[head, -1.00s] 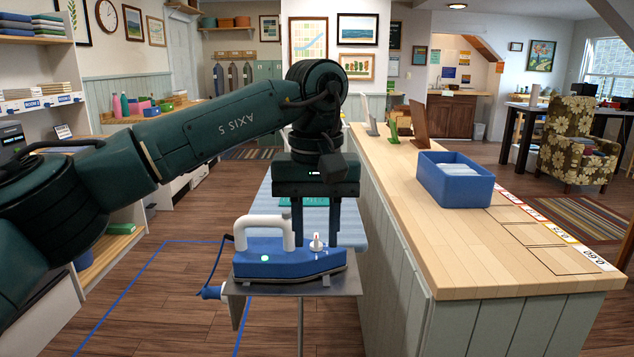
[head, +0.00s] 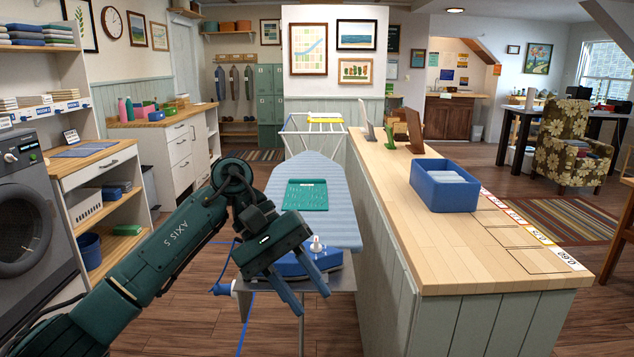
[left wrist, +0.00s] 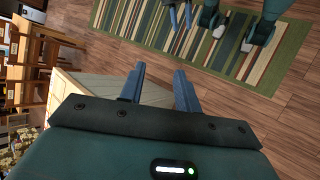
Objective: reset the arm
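My left gripper (head: 311,299) hangs in front of the near end of the ironing board. Its two blue fingers are apart with nothing between them; the left wrist view also shows them apart and empty (left wrist: 158,78). Behind it, the blue iron (head: 318,262) sits on the metal rest.
The wooden counter (head: 450,262) on the right holds a blue bin (head: 445,195). A washing machine (head: 30,222) and shelves stand at left. Floor between shelves and board is open.

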